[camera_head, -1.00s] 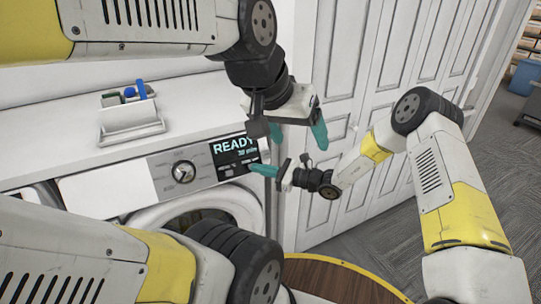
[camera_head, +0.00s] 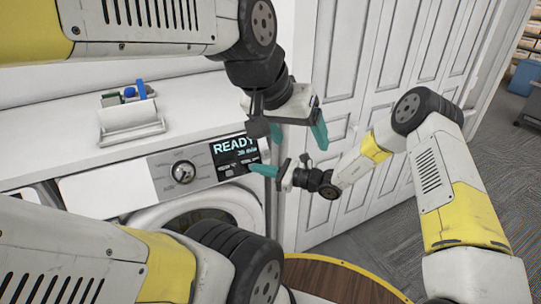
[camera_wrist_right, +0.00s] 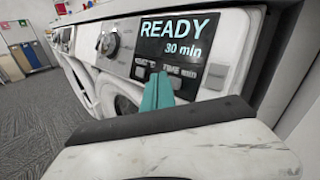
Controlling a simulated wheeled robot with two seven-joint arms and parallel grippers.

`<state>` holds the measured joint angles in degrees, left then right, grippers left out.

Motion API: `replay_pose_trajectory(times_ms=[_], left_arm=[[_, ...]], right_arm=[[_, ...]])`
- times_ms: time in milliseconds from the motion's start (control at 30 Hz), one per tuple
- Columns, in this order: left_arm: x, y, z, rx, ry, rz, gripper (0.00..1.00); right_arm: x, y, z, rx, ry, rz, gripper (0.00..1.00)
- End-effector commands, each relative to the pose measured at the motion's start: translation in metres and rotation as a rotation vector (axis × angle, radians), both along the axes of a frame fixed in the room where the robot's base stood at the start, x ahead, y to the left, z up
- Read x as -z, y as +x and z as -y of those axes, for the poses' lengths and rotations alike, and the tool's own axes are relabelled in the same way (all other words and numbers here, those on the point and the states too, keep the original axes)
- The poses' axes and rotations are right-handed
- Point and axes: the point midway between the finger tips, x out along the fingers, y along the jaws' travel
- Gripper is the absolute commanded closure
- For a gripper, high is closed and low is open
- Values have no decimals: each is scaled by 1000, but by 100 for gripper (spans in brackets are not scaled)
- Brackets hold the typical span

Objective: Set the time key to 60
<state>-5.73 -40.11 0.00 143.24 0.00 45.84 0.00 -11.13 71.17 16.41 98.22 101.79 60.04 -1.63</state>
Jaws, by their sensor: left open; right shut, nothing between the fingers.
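The washing machine's dark display (camera_head: 235,150) reads READY; in the right wrist view the display (camera_wrist_right: 178,38) reads READY and 30 min. Two small key labels sit below that text; the right one, the time key (camera_wrist_right: 181,72), seems to read TIME, with the rest unclear. My right gripper (camera_head: 254,168) is shut and empty, its teal fingertips in front of the panel's lower part. In the wrist view its fingertips (camera_wrist_right: 158,80) are just below and between the two labels; I cannot tell whether they touch. My left gripper (camera_head: 298,132) is open and empty, above and right of the panel.
A round dial (camera_head: 184,172) is left of the display. A white caddy (camera_head: 130,115) with small items stands on the white counter (camera_head: 50,130). White panelled doors (camera_head: 380,60) stand behind my grippers. A round wooden top with a yellow rim (camera_head: 335,280) is at the bottom.

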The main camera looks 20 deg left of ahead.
Motion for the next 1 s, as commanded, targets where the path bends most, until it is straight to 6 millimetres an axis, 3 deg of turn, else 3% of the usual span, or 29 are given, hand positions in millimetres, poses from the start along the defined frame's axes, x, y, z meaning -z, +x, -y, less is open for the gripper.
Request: replay_pose_trajectory(times_ms=[1000], left_arm=[[0, 0, 0, 0, 0, 0, 23]], right_arm=[[4, 5, -6, 0, 0, 0, 100]])
